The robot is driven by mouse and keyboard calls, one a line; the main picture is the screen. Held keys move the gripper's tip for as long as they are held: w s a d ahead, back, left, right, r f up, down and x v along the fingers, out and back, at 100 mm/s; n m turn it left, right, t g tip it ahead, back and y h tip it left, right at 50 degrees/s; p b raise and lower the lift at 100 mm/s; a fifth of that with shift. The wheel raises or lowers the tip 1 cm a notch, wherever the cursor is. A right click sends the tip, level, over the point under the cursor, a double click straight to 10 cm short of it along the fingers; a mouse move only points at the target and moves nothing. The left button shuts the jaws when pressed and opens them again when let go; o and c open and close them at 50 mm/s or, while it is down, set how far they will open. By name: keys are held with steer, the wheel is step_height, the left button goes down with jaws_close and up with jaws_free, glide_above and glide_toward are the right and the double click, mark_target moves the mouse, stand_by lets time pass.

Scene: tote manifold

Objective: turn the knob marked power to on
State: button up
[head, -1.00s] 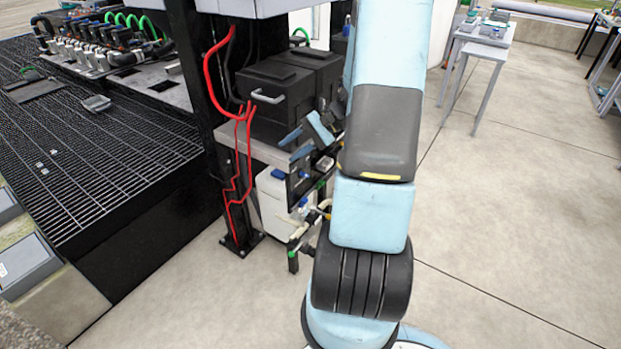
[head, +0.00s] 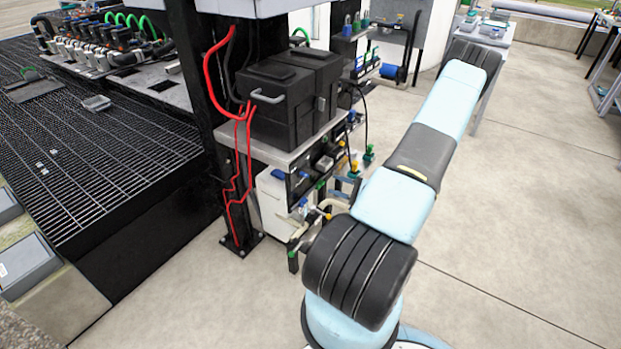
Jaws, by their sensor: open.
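No knob marked power can be made out, and no on marking is legible. Small valves and fittings (head: 303,205) with blue, green and yellow parts sit on the equipment rack under a grey shelf (head: 268,152). They are too small to read. My arm rises from the bottom centre and leans up to the right, ending at a dark joint near the top right. My gripper cannot be made out in the head view.
A black case (head: 290,100) with a grey handle stands on the shelf. Red cables (head: 238,165) run down a black post (head: 205,85). A dark grating (head: 90,160) lies left. More equipment (head: 365,65) stands behind. The concrete floor (head: 520,220) at right is clear.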

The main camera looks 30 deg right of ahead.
mark_target(307, 176)
steer(key=shift+m+t+h, duration=0.4)
steer(key=shift+m+h, duration=0.4)
steer(key=f+x, duration=0.1)
steer(key=x, duration=0.7)
steer(key=f+x, duration=0.1)
steer(key=x, duration=0.3)
steer(key=shift+w+d+f, duration=0.25)
steer(key=shift+w+f, duration=0.05)
steer(key=shift+w, duration=0.05)
steer(key=shift+c, duration=0.2)
jaws_close()
